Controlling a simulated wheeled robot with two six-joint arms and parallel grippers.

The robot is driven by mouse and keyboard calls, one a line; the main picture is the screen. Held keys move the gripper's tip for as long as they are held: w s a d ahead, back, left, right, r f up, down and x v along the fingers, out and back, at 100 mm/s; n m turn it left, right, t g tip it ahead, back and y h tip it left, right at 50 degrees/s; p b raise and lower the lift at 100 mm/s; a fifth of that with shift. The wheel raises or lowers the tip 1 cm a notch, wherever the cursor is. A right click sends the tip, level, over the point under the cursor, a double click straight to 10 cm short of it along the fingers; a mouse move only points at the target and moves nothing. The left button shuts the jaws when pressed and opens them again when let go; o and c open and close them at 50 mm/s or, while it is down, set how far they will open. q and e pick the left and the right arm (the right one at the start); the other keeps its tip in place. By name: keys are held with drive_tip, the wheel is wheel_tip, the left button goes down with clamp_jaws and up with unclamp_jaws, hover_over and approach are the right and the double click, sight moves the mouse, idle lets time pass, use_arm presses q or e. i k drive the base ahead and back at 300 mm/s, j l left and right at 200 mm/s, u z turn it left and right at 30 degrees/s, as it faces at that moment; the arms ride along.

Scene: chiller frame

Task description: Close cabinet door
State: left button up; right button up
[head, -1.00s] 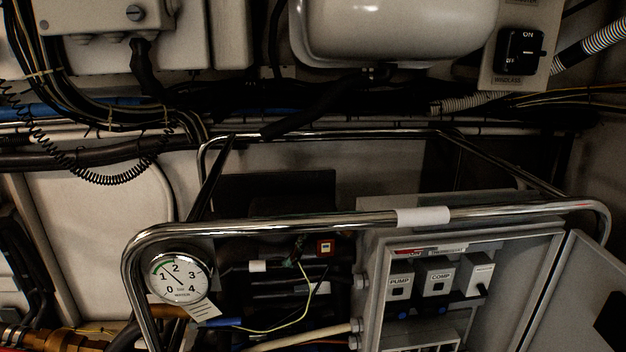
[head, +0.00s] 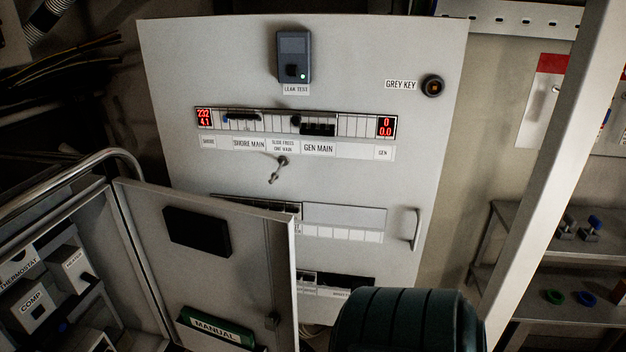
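The cabinet door (head: 215,270) stands open in the head view, hinged at its left edge to the grey cabinet (head: 22,268) at the lower left. Its inner face shows, with a black pad and a green manual in a holder (head: 215,331). Inside the cabinet are switch boxes labelled thermostat, COMP and heater. Neither of my grippers is in view.
A large pale electrical panel (head: 350,190) with red displays, a key and a handle stands behind the door. A dark green ribbed cylinder (head: 405,320) stands right of the door. A chrome rail (head: 70,180) runs above the cabinet. Shelves (head: 540,262) are at the right.

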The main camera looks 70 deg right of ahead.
sight(233, 263)
drive_tip(key=l+z, duration=0.1)
drive_tip(key=z, duration=0.3)
drive_tip(key=l+z, duration=0.1)
drive_tip(key=z, duration=0.25)
drive_tip(key=l+z, duration=0.1)
drive_tip(key=z, duration=0.3)
drive_tip(key=l+z, duration=0.15)
drive_tip(key=z, duration=0.25)
